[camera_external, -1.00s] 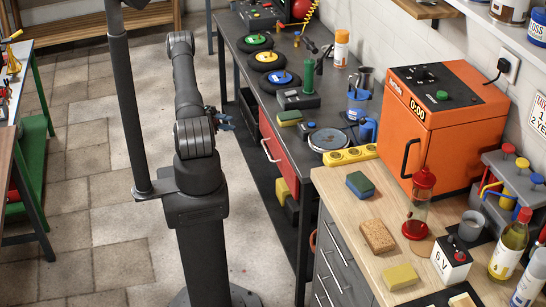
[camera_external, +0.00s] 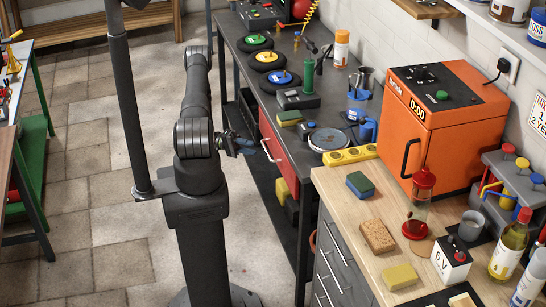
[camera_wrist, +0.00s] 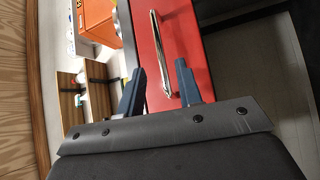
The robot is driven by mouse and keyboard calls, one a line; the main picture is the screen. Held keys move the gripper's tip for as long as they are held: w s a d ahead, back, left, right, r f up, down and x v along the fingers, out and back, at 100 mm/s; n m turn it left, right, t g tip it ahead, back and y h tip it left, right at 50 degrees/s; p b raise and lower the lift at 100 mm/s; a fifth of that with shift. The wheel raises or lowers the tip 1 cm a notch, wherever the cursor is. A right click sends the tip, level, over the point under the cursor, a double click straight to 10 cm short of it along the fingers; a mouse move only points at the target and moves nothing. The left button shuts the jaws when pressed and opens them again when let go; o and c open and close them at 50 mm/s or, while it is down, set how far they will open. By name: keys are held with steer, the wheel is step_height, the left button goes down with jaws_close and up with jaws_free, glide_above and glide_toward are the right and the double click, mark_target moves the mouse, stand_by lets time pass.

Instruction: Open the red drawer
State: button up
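The red drawer (camera_external: 286,160) is under the dark workbench, its front looking flush with the bench. Its silver bar handle (camera_external: 270,151) runs across the front. In the wrist view the red drawer front (camera_wrist: 193,50) fills the upper middle, with the handle (camera_wrist: 160,50) running lengthwise between the finger lines. My gripper (camera_external: 249,147) is just in front of the drawer, close to the handle. In the wrist view my gripper (camera_wrist: 160,78) is open, one finger on each side of the handle's near end. I cannot tell whether the fingers touch the handle.
The dark workbench (camera_external: 235,40) above the drawer holds several tools and weight plates. A wooden-topped bench with grey drawers (camera_external: 340,262) stands at the right, with an orange oven (camera_external: 440,130) on it. The tiled floor (camera_external: 105,190) beside my arm is clear.

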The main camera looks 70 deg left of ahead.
mark_target(266, 150)
steer(key=x, duration=0.8)
steer(key=shift+w+d, duration=0.15)
steer(key=shift+w, duration=0.05)
jaws_close()
